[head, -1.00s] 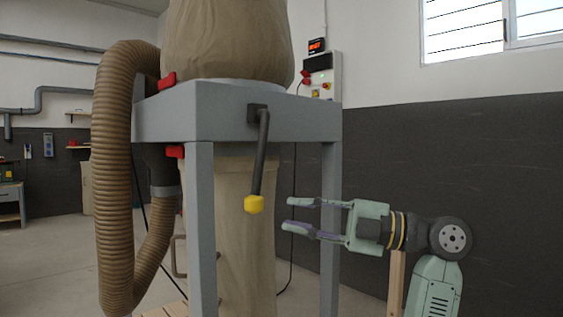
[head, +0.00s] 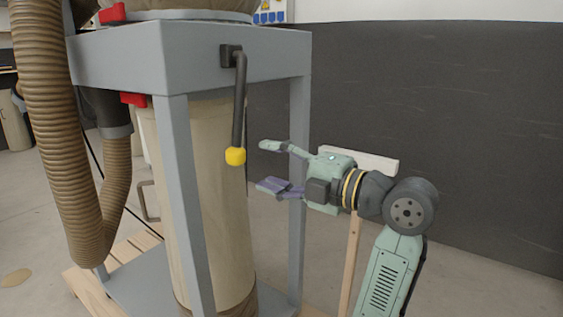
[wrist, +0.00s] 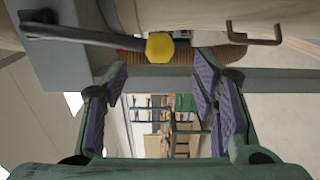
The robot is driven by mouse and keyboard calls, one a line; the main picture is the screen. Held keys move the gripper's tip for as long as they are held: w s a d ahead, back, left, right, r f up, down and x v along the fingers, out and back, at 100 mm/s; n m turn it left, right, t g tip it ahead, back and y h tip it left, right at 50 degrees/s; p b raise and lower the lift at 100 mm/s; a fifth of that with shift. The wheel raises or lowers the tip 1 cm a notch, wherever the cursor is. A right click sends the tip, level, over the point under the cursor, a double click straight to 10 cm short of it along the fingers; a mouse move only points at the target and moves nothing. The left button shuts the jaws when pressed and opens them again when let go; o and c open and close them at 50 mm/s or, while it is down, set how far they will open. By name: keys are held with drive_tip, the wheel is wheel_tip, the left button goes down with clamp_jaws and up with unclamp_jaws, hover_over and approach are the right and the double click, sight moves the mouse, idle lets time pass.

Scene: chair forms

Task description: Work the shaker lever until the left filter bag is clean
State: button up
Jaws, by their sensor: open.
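The shaker lever (head: 239,100) is a dark bar hanging from a bracket on the grey frame, with a yellow knob (head: 235,156) at its lower end. My gripper (head: 266,166) is open and empty, just right of the knob and apart from it in the head view. In the wrist view the lever (wrist: 85,35) lies sideways and its yellow knob (wrist: 159,47) sits ahead of the gap between my open fingers (wrist: 160,88). A beige filter bag (head: 180,7) shows only its bottom edge above the frame. How clean it is cannot be seen.
The grey frame (head: 120,55) has posts on both sides of a beige lower bag (head: 215,190). A ribbed brown hose (head: 50,120) runs down at the left. Red clamps (head: 112,13) sit at the frame's left. A wooden post (head: 350,260) stands behind my arm.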

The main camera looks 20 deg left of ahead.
sight(243, 158)
drive_tip(key=x, duration=0.9)
drive_tip(key=shift+a+f, duration=0.2)
drive_tip(key=shift+a, duration=0.1)
drive_tip(key=shift+r, duration=0.1)
drive_tip(key=shift+o, duration=0.4)
drive_tip(key=c, duration=0.3)
drive_tip(key=shift+o, duration=0.2)
drive_tip(key=o, duration=0.7)
drive_tip(key=shift+c, duration=0.2)
drive_tip(key=shift+o, duration=0.3)
